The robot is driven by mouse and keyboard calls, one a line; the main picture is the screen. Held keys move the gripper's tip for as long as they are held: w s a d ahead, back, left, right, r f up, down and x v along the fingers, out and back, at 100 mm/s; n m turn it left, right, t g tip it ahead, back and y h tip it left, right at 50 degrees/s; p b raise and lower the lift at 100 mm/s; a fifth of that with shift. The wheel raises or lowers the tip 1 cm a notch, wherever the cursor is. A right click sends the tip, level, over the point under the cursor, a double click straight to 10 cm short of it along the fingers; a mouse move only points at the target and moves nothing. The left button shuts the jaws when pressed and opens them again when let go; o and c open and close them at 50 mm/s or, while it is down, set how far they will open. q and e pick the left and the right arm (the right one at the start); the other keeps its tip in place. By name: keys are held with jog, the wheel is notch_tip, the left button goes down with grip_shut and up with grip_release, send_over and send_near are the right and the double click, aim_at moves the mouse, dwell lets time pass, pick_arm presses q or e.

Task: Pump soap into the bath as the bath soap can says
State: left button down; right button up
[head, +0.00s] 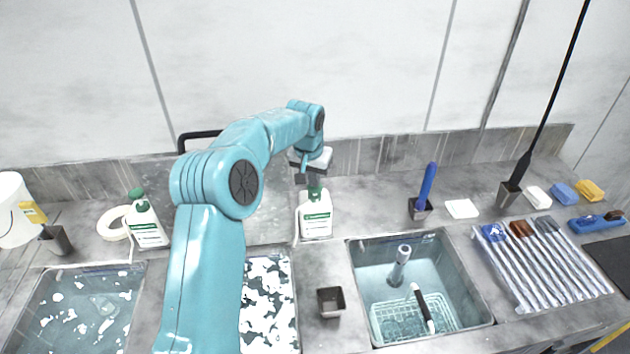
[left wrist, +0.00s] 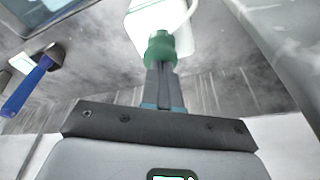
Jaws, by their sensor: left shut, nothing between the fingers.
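A white soap bottle (head: 316,222) with a green pump top and a printed green-and-white label stands on the counter behind the middle bath (head: 268,300), which shows white foam patches. My left gripper (head: 313,184) is shut and empty, pointing down over this bottle's green pump top. In the left wrist view, the closed fingertips (left wrist: 163,72) are at the green pump top (left wrist: 160,48); I cannot tell if they touch. A second, similar bottle (head: 148,226) stands behind the left bath (head: 75,318), which holds water with scattered foam. The label text is too small to read. My right gripper is out of view.
A sink (head: 440,248) with clear water, a basket and tools is right of centre. A small dark cup (head: 331,301) stands beside it. A blue-handled brush (head: 427,187), sponges and a ribbed rack (head: 545,268) are right. A white bucket (head: 12,215) and tape roll (head: 112,222) are left.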

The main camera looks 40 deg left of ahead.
pick_arm(q)
notch_tip(320, 180, up, 3)
jog(key=p, duration=0.2)
jog(key=shift+p, duration=0.35)
jog(key=shift+f, duration=0.1)
jog(key=shift+d, duration=0.1)
dwell(0.6)
